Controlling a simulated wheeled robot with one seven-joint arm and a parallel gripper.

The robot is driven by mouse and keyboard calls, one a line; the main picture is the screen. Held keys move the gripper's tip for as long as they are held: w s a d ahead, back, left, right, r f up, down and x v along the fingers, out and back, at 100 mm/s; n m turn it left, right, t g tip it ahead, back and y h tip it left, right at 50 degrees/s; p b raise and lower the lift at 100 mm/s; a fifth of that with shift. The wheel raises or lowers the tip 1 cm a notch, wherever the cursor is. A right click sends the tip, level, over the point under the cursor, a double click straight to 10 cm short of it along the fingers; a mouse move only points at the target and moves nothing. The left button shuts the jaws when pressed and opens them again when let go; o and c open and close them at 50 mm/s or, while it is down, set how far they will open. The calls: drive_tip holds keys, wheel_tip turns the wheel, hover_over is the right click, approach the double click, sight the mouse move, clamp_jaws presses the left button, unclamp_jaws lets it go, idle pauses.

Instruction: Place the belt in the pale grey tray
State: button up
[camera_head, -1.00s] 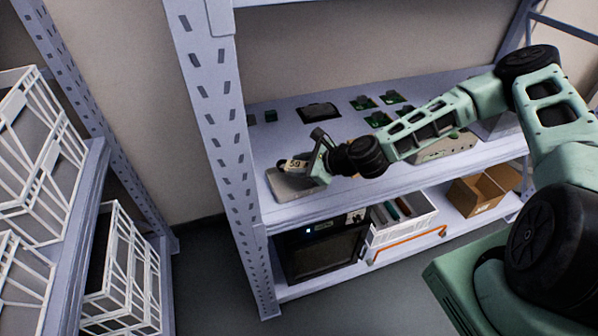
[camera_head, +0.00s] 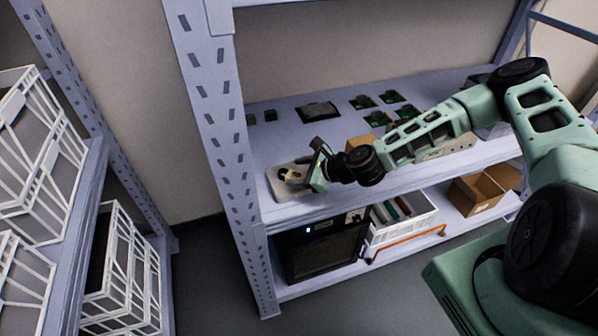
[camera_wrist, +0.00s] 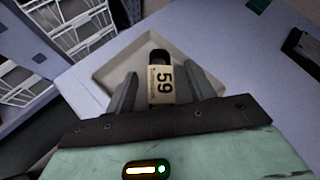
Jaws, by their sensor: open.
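The belt (camera_wrist: 159,58), a small black loop with a cream tag marked 59, lies in the pale grey tray (camera_wrist: 108,72) in the wrist view. In the head view the belt (camera_head: 288,174) shows small and dark with its tag, within the outline of the tray (camera_head: 284,191) at the left front of the shelf. My gripper (camera_wrist: 159,78) is open, with one finger on each side of the belt and visible gaps to it. The gripper (camera_head: 305,172) hangs over the tray in the head view. The belt's lower end is hidden behind my gripper's body.
Behind the tray, a dark flat object (camera_head: 318,110) and several green circuit boards (camera_head: 362,102) lie on the shelf. A brown box (camera_head: 362,143) sits behind my wrist. A shelf upright (camera_head: 222,150) stands close on the left. A black printer-like machine (camera_head: 322,252) is on the lower shelf.

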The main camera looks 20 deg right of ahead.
drive_tip(key=shift+s+d+r, duration=0.25)
drive_tip(key=b+v, duration=0.2)
drive_tip(key=v, duration=0.8)
drive_tip(key=s+a+r+n+g+h, duration=0.2)
drive_tip(key=s+a+n+g, duration=0.55)
drive_tip(key=s+n, duration=0.55)
drive_tip(key=s+a+r+n+h, duration=0.2)
drive_tip(key=s+r+n, duration=0.4)
drive_tip(key=r+n, duration=0.2)
drive_tip(key=s+a+r+n+g+h, duration=0.1)
drive_tip(key=s+a+r+n+h, duration=0.1)
drive_tip(key=s+r+n, duration=0.4)
wheel_tip(320, 180, up, 3)
drive_tip(key=n+h, duration=0.1)
drive_tip(key=n, duration=0.3)
drive_tip(key=shift+s+a+n, duration=0.2)
drive_tip(key=shift+n, duration=0.1)
